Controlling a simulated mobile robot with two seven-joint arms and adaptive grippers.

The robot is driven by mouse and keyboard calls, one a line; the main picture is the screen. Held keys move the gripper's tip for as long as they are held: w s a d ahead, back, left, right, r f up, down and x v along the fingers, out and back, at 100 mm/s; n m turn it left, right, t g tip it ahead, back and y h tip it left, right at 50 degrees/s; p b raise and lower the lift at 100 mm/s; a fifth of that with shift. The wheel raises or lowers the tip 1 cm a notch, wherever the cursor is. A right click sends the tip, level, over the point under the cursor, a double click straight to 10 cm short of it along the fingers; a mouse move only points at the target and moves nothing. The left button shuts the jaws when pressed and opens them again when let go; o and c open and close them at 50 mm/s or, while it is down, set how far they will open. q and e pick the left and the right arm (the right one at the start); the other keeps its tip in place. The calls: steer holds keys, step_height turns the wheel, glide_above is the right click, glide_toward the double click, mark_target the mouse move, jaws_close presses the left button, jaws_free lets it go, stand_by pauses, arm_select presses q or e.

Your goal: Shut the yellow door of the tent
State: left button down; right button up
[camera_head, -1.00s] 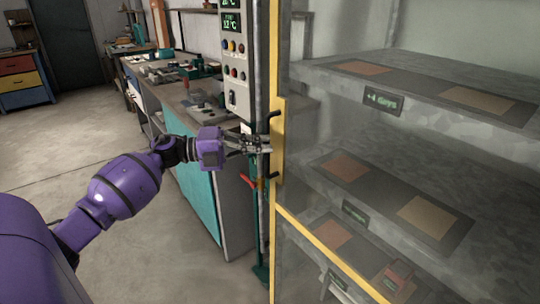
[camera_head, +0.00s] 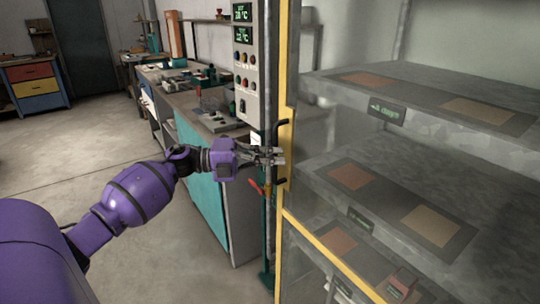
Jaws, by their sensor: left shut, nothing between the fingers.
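The yellow-framed door (camera_head: 287,68) of the tent stands at the centre of the head view, with clear panels through which the shelves show. A black handle (camera_head: 278,130) sits on its left edge. My left gripper (camera_head: 279,157) is shut and empty. Its fingertips are at the door's left edge beside the handle; I cannot tell if they touch it. My right gripper is not in view.
Inside the tent are grey shelves (camera_head: 500,105) with brown and tan plates. A control box (camera_head: 245,62) with green displays is on a post left of the door. A workbench (camera_head: 205,190) stands behind my left arm. Open floor lies at left.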

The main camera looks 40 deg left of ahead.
arm_select(q)
steer(key=b+v, duration=0.1)
steer(key=v, duration=0.9)
steer(key=shift+s+d+b, duration=0.15)
steer(key=shift+d+b, duration=0.1)
steer(key=shift+b, duration=0.05)
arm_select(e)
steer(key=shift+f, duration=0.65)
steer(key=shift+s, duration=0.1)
